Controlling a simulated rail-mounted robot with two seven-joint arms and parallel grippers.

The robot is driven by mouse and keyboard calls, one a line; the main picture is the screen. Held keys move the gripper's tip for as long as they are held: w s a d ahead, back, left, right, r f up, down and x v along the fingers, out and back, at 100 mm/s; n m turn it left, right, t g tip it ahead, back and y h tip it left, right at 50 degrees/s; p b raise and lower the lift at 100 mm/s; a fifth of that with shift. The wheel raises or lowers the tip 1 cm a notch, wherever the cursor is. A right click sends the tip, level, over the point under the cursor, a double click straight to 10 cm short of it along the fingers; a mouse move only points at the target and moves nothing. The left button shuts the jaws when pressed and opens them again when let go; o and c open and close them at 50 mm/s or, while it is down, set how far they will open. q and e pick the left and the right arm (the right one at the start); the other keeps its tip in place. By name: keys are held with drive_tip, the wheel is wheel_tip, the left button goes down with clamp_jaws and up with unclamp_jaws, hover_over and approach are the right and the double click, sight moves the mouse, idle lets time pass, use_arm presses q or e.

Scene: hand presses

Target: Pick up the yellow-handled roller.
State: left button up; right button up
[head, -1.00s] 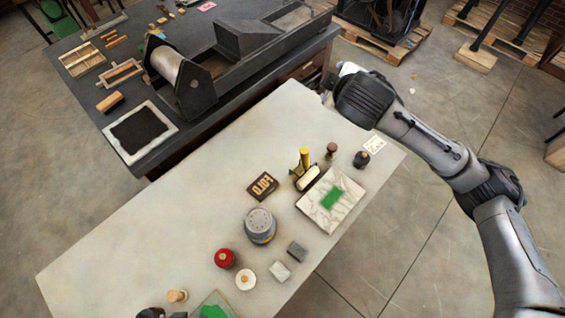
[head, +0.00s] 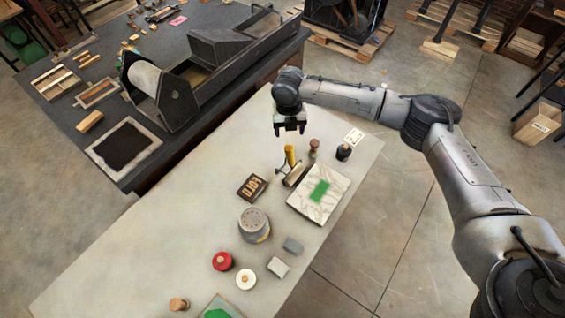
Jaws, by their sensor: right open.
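The yellow-handled roller (head: 293,171) lies on the pale table, its yellow handle pointing up toward the back and its roller end by the marble slab's corner. My right gripper (head: 290,131) is open and empty, pointing down above the table. In the picture it sits just behind the yellow handle, apart from it. My left gripper is out of view.
A marble slab with a green patch (head: 305,206) lies right of the roller. A wooden-handled stamp (head: 313,147) and a dark round-topped item (head: 344,152) stand close by. A FOLD block (head: 252,187) and a grey tin (head: 253,226) are nearer. The table's left part (head: 150,230) is clear.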

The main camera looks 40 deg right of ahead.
sight(289, 148)
drive_tip(key=f+n, duration=0.1)
drive_tip(key=f, duration=0.3)
drive_tip(key=f+n, duration=0.1)
drive_tip(key=f, duration=0.4)
drive_tip(key=f+n, duration=0.2)
drive_tip(key=f, duration=0.3)
drive_tip(key=shift+d, duration=0.25)
drive_tip(key=shift+r, duration=0.1)
drive_tip(key=c, duration=0.9)
drive_tip(key=shift+c, duration=0.2)
drive_tip(key=shift+r, duration=0.15)
